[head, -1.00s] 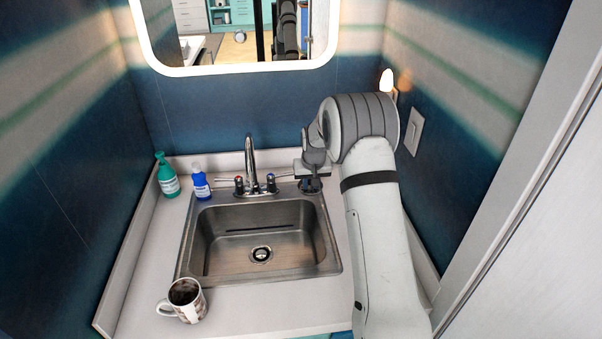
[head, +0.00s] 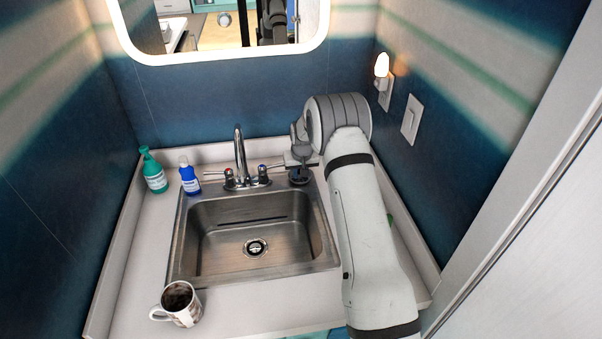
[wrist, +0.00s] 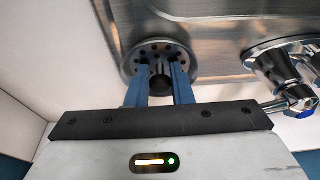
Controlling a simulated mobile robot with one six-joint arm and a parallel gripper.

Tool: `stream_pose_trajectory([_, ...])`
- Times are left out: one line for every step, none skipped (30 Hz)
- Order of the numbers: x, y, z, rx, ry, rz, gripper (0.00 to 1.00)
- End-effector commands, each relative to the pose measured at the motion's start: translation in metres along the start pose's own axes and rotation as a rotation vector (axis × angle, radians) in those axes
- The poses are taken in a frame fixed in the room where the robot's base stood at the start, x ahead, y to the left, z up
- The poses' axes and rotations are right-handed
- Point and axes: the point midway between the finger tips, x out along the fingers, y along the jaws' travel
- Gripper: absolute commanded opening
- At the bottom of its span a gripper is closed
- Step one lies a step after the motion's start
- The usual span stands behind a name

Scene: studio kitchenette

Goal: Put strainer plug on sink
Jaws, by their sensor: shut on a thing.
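The strainer plug (wrist: 158,48) is a round metal disc with holes and a dark centre knob. My gripper (wrist: 162,80) is shut on its knob, with one blue finger on each side. In the head view the plug (head: 299,177) is small and dark, at the back right corner of the sink, right of the faucet. I cannot tell whether it touches the rim. The steel sink (head: 185,240) is set in the white counter, and its basin is empty with a drain (head: 256,247) in the floor.
The faucet (head: 240,158) and its two handles stand just left of my gripper. A green bottle (head: 154,172) and a blue bottle (head: 189,176) stand at the back left. A mug (head: 178,304) sits at the front left. A wall and switch plate (head: 411,119) are close on the right.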

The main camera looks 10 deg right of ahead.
Motion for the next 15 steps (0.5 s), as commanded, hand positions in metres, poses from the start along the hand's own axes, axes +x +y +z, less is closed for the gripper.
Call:
stream_pose_trajectory([-0.0009,-0.0002,-0.0017,0.000,0.003,0.000,0.00])
stream_pose_trajectory([-0.0006,-0.0002,-0.0018,0.000,0.004,0.000,0.00])
stream_pose_trajectory([-0.0006,-0.0001,-0.0018,0.000,0.004,0.000,0.00])
stream_pose_trajectory([-0.0006,-0.0001,-0.0017,0.000,0.004,0.000,0.00])
stream_pose_trajectory([-0.0006,-0.0001,-0.0017,0.000,0.004,0.000,0.00])
stream_pose_trajectory([-0.0006,-0.0002,-0.0016,0.000,0.003,0.000,0.00])
stream_pose_trajectory([-0.0004,-0.0002,-0.0015,0.000,0.003,0.000,0.00])
stream_pose_trajectory([0.0003,-0.0002,-0.0013,0.000,0.003,0.000,0.00])
stream_pose_trajectory([0.0018,-0.0002,-0.0008,0.000,0.003,0.000,0.00])
stream_pose_trajectory([0.0031,-0.0003,-0.0005,0.000,0.003,0.000,0.00])
stream_pose_trajectory([0.0041,-0.0003,-0.0002,0.000,0.003,0.000,0.00])
stream_pose_trajectory([0.0052,-0.0003,0.0001,0.000,0.003,0.000,0.00])
stream_pose_trajectory([0.0034,-0.0004,-0.0003,0.000,0.003,0.000,0.23])
stream_pose_trajectory([0.0031,-0.0004,-0.0004,0.000,0.003,0.000,0.25])
stream_pose_trajectory([0.0030,-0.0004,-0.0004,0.000,0.003,0.000,0.28])
